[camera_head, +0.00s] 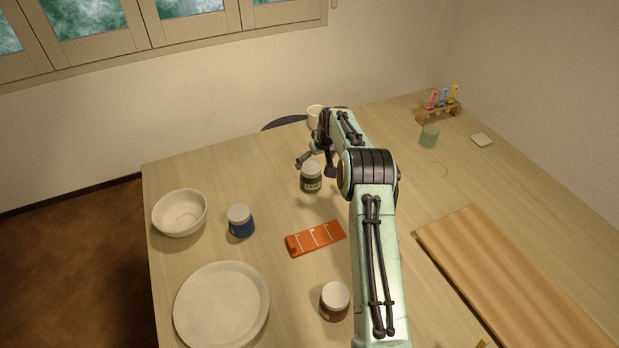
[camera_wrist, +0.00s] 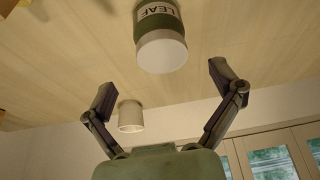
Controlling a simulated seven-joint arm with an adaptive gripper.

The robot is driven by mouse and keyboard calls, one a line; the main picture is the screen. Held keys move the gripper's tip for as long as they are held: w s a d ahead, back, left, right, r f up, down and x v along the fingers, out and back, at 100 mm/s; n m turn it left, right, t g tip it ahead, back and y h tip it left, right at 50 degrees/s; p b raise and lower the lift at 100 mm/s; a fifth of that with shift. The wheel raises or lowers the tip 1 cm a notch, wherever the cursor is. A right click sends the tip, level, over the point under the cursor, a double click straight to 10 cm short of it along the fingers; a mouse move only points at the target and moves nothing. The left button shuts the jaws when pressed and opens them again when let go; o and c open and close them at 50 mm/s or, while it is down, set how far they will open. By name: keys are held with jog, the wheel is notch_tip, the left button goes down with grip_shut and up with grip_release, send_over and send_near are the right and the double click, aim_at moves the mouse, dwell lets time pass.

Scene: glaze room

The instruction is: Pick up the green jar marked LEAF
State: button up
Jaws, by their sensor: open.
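The green jar marked LEAF (camera_head: 311,182) stands upright on the table, with a white lid and a pale label. In the wrist view the LEAF jar (camera_wrist: 160,27) appears upside down at the top centre, its lid towards my gripper and its far end cut off by the frame edge. My gripper (camera_head: 317,164) is close to the jar's lid, just behind it in the head view. In the wrist view its two fingers (camera_wrist: 163,88) are spread wide with nothing held. The jar lies beyond the fingertips, roughly centred between them sideways.
A blue jar (camera_head: 241,227), an orange holder (camera_head: 316,238) and a brown jar (camera_head: 334,308) stand nearby. A white bowl (camera_head: 180,213) and plate (camera_head: 222,305) are left. A white cup (camera_head: 314,116) is behind my gripper. A wooden board (camera_head: 510,280) lies right.

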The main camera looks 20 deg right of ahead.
aim_at(312, 168)
jog(key=x, duration=0.5)
jog(key=shift+a+f, duration=0.1)
jog(key=shift+f, duration=0.05)
jog(key=c, duration=1.4)
